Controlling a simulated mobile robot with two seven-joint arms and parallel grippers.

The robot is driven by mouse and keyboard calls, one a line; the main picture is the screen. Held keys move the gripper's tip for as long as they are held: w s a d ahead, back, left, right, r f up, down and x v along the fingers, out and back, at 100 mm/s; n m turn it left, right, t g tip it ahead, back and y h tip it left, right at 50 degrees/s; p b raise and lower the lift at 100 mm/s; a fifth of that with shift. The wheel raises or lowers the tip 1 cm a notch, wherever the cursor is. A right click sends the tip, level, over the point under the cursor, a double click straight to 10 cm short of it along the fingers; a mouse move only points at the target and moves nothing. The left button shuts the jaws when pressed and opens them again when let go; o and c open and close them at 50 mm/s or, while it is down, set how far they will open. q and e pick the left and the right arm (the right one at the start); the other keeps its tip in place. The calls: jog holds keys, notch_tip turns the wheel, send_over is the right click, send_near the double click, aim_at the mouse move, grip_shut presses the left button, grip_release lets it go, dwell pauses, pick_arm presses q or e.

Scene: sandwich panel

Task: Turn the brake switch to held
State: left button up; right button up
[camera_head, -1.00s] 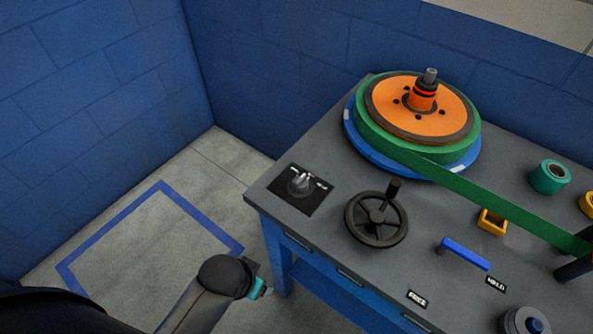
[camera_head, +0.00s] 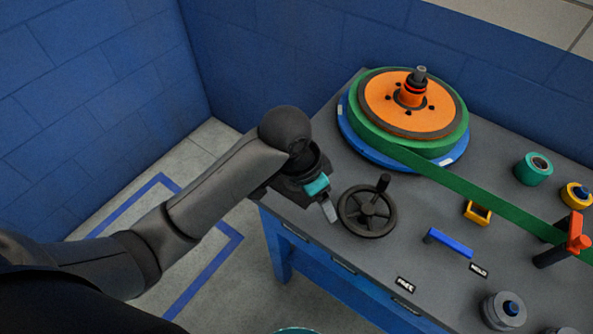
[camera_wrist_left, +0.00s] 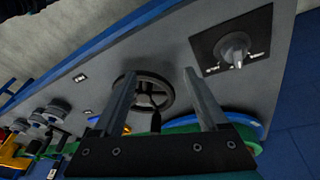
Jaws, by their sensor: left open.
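My left gripper (camera_head: 329,210) is open and empty above the left end of the grey bench, just left of the handwheel. In the left wrist view its two fingers (camera_wrist_left: 159,74) are spread, with the handwheel behind them. A rotary switch (camera_wrist_left: 235,48) with a grey knob on a black plate lies beyond the right finger, apart from it. Its small labels are unreadable. In the head view my left arm hides this switch. A blue lever (camera_head: 448,243) sits farther right on the bench, between a FREE label (camera_head: 405,284) and a HOLD label (camera_head: 478,269). My right gripper is out of view.
The black handwheel (camera_head: 367,211) with an upright handle stands close to my left gripper. Behind it is a reel (camera_head: 411,103) with a green band running right. A yellow block (camera_head: 478,212) and a teal roll (camera_head: 534,169) stand on the bench (camera_head: 330,262). Blue walls close the back.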

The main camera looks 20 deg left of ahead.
pick_arm(q)
jog(key=w+a+r+g+y, duration=0.2)
jog(key=w+a+r+y, duration=0.1)
jog(key=w+a+r, duration=0.5)
jog(key=shift+m, duration=0.4)
jog(key=f+b, duration=0.1)
jog(key=f, duration=0.4)
jog(key=f+b, duration=0.1)
jog(key=f, duration=0.3)
jog(key=w+f+b, duration=0.1)
jog(key=f, duration=0.4)
jog(key=shift+d+f, duration=0.35)
jog(key=shift+d, duration=0.05)
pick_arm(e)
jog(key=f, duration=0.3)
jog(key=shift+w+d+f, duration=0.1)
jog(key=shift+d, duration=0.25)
pick_arm(q)
grip_shut()
